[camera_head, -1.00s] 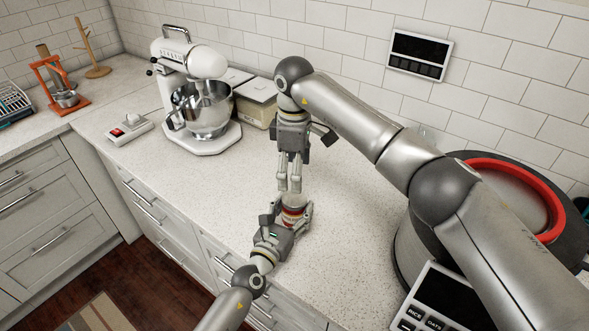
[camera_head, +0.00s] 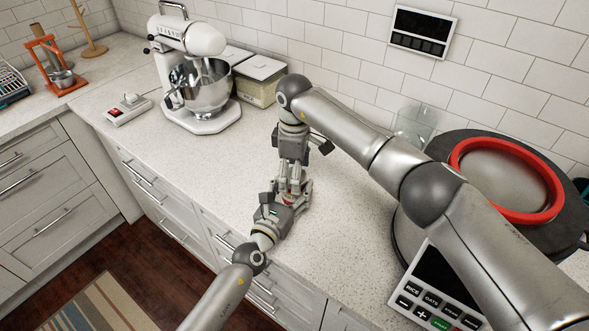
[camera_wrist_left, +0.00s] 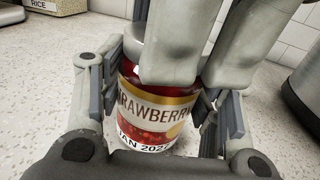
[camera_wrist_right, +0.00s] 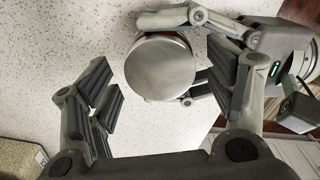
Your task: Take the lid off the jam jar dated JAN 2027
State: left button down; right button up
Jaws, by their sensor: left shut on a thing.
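The jam jar (camera_wrist_left: 150,110) has a red, gold and white label reading STRAWBERRY and JAN 2027. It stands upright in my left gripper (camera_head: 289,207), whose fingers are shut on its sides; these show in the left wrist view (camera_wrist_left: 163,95). Its round silver lid (camera_wrist_right: 158,66) is on the jar. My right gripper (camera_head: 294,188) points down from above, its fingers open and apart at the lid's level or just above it. In the right wrist view, the lid lies between and beyond its fingers (camera_wrist_right: 163,85). In the head view, the grippers hide most of the jar.
A stand mixer (camera_head: 205,85) and a bin labelled RICE (camera_wrist_left: 55,5) stand at the back left. A dispenser with a red ring (camera_head: 505,180) and keypad stands at right. A clear container (camera_head: 414,124) is near the wall. The counter's middle is clear.

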jog(key=c, duration=1.1)
jog(key=n, duration=0.6)
jog(key=shift+r+n, duration=0.1)
jog(key=shift+n, duration=0.3)
jog(key=n, duration=0.9)
jog(key=shift+n, duration=0.3)
jog(key=n, duration=0.4)
jog(key=shift+n, duration=0.4)
jog(key=n, duration=1.4)
jog(key=shift+r, duration=0.1)
jog(key=n, duration=0.6)
jog(key=shift+n, duration=0.3)
jog(key=n, duration=1.2)
jog(key=shift+r, duration=0.3)
